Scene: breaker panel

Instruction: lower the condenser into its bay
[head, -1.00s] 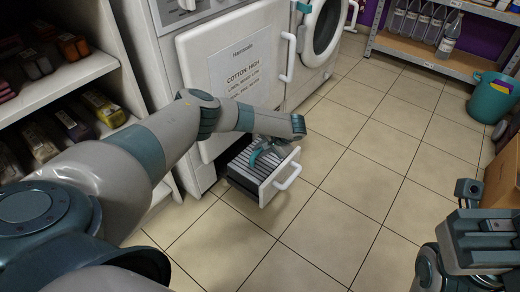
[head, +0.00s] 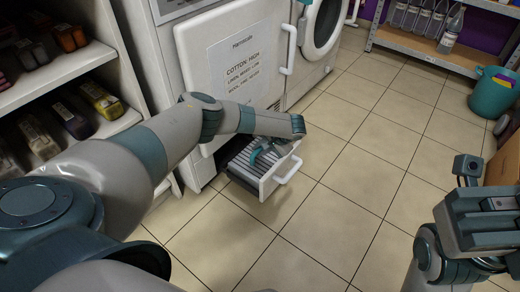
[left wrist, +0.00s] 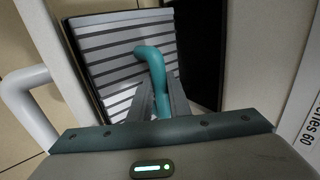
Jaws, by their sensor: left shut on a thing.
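The condenser is a grey finned block (head: 244,165) with a curved teal handle. It sits in or just over a pulled-out drawer with a white front (head: 279,178) and white handle, low on the machine. In the left wrist view the fins (left wrist: 108,58) show as stripes, with a dark gap beside them. My left gripper (left wrist: 158,88) is shut on the teal handle (left wrist: 151,62). In the head view my left gripper (head: 268,146) hides part of the block; how deep it sits I cannot tell. My right gripper (head: 484,213) is away at lower right, its jaws unclear.
Shelves with boxes (head: 100,100) stand at the left. A teal bin (head: 492,92) and a bottle shelf (head: 440,55) stand at the back right. The tiled floor (head: 350,180) in the middle is clear.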

